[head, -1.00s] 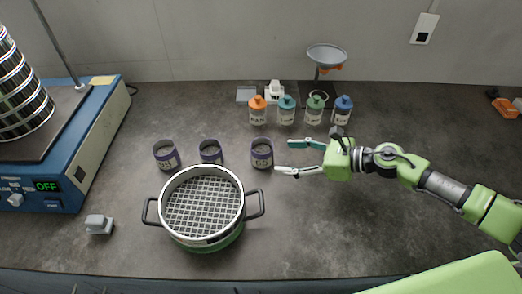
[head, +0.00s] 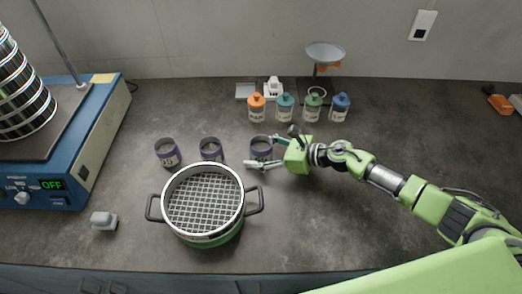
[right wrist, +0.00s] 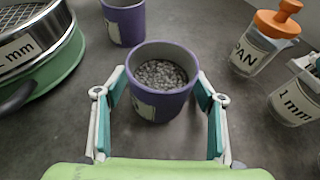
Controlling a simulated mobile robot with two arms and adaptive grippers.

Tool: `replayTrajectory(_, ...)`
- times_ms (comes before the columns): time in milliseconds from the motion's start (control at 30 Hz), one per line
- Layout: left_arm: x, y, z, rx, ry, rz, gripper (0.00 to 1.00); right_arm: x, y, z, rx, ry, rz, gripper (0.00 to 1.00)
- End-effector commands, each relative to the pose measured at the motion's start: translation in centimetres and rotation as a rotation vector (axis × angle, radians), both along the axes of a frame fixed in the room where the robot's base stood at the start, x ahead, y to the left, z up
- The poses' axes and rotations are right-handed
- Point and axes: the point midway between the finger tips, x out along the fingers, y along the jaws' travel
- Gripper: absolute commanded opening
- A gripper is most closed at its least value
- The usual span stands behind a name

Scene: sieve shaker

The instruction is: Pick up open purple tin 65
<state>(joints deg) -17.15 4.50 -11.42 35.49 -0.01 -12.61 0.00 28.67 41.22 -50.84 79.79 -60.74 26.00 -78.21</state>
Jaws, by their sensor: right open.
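Three open purple tins stand in a row on the bench: a left tin (head: 167,153), a middle tin (head: 211,150) and a right tin (head: 261,149). Their label numbers are too small to read, so I cannot tell which is 65. My right gripper (head: 263,152) is open, with its fingers on either side of the right tin. In the right wrist view this tin (right wrist: 160,106) stands upright between the open fingers, filled with grey granules, its label turned to the left. Contact is not clear. My left gripper is not in view.
A sieve on a green pan (head: 204,235) stands just in front of the tins. Several capped jars, including an orange-capped one (head: 256,107), stand behind. A blue shaker (head: 75,165) stands at the left.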

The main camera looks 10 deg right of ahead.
Motion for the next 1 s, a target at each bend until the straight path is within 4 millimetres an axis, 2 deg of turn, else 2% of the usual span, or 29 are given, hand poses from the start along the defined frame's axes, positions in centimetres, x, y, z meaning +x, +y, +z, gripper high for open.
replayTrajectory(67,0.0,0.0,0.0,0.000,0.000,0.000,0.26,0.0,0.0,0.0,0.000,0.000,0.000,0.63)
replayTrajectory(100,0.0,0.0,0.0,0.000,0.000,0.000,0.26,0.0,0.0,0.0,0.000,0.000,0.000,0.58)
replayTrajectory(200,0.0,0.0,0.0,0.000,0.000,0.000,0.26,0.0,0.0,0.0,0.001,0.001,0.000,0.32)
replayTrajectory(267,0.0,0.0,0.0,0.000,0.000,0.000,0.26,0.0,0.0,0.0,0.001,0.001,0.000,0.19)
replayTrajectory(533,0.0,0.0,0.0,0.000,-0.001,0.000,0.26,0.0,0.0,0.1,0.001,-0.001,0.000,0.18)
replayTrajectory(633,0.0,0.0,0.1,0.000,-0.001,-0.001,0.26,0.0,0.0,0.8,0.001,-0.003,0.001,0.18)
replayTrajectory(1000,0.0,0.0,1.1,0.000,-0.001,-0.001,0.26,0.0,-0.1,7.8,-0.001,-0.005,0.001,0.18)
